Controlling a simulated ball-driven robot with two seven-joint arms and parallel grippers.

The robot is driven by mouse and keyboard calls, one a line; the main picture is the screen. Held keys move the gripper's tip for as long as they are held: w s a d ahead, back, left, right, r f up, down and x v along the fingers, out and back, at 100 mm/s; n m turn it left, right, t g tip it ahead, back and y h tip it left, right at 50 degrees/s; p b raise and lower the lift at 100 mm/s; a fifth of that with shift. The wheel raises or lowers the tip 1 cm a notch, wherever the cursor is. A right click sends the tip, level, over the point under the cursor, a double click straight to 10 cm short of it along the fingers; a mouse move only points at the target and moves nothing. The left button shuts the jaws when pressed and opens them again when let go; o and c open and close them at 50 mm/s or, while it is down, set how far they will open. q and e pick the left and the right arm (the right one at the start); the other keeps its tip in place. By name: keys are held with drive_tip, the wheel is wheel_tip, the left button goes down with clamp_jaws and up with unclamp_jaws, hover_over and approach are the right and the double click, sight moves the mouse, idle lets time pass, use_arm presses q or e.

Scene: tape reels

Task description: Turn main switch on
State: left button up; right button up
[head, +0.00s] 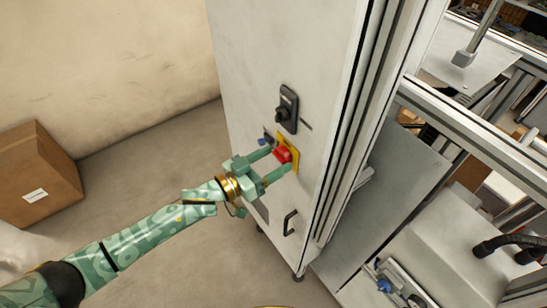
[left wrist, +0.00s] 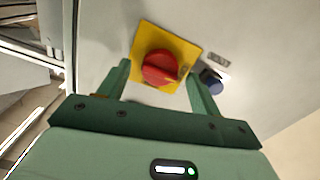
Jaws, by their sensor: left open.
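The main switch is a red rotary knob (head: 283,154) on a yellow square plate (head: 293,150), set in the pale cabinet's front (head: 270,50). It also shows in the left wrist view as a red knob (left wrist: 160,68) on the yellow plate (left wrist: 148,32). My left gripper (head: 279,159) is open, with one green finger on each side of the knob. In the left wrist view, the fingertips (left wrist: 159,73) flank the knob with gaps visible, and nothing is held. Whether they touch the cabinet I cannot tell. My right gripper is not in view.
A black rotary device (head: 288,108) sits above the switch, and a blue button (head: 265,142) is beside it. A black handle (head: 290,223) is below. A cardboard box (head: 38,175) stands at left. A metal frame (head: 470,125) fills the right. The floor between is clear.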

use_arm(q)
drive_tip(key=shift+w+d, duration=0.25)
drive_tip(key=shift+d, duration=0.05)
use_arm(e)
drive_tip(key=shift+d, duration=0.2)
use_arm(q)
drive_tip(key=c, duration=1)
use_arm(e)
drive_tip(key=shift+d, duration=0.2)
